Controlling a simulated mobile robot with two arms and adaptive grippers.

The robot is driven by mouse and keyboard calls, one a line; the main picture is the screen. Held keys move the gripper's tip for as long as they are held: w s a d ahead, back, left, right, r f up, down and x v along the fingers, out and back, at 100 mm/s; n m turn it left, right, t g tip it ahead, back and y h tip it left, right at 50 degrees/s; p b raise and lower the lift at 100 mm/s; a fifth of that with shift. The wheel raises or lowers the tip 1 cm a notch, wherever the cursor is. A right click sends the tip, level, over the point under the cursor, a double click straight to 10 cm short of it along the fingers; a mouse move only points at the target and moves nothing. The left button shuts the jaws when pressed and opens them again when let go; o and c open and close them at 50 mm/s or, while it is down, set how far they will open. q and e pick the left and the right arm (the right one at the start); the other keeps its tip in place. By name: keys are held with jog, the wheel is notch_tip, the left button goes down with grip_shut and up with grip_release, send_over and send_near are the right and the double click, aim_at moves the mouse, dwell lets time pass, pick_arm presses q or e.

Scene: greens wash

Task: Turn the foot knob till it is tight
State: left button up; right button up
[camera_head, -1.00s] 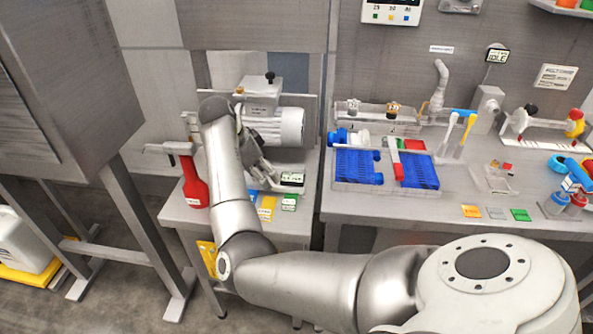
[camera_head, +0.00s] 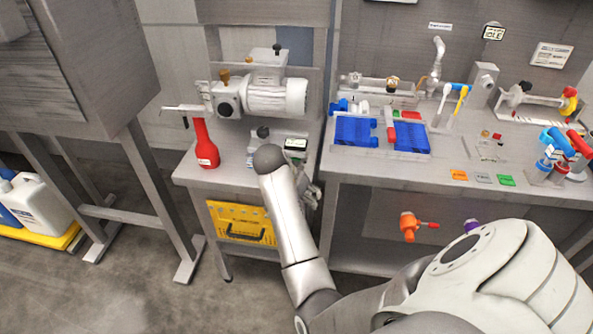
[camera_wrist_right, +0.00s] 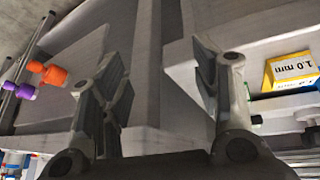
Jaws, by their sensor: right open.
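No part is clearly recognisable as the foot knob, so I cannot tell which one it is. An orange knob-like part (camera_head: 410,226) with a red stem and a purple one (camera_head: 471,226) show below the front edge of the right bench. The orange part (camera_wrist_right: 55,75) and purple part (camera_wrist_right: 26,91) are at the left in the wrist view, outside the fingers. My right gripper (camera_head: 312,192) is largely hidden behind my arm, by the small table's right front edge. In the wrist view its fingers (camera_wrist_right: 163,88) are wide apart with nothing between them. My left gripper is not in view.
A motor-driven machine (camera_head: 275,97) and a red bottle (camera_head: 204,145) stand on the small table (camera_head: 215,178). A yellow crate (camera_head: 240,215) is underneath. Blue racks (camera_head: 410,137) sit on the right bench (camera_head: 360,172). A narrow gap separates table and bench.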

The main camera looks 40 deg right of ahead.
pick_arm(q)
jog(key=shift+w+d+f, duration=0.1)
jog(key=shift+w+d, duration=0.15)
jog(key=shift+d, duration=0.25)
pick_arm(e)
notch_tip(320, 180, down, 12)
jog(key=a+n+t, duration=0.1)
jog(key=a+n, duration=0.1)
jog(key=n, duration=0.3)
jog(key=shift+a+n+y, duration=0.3)
jog(key=shift+a, duration=0.1)
jog(key=shift+s+r, duration=0.1)
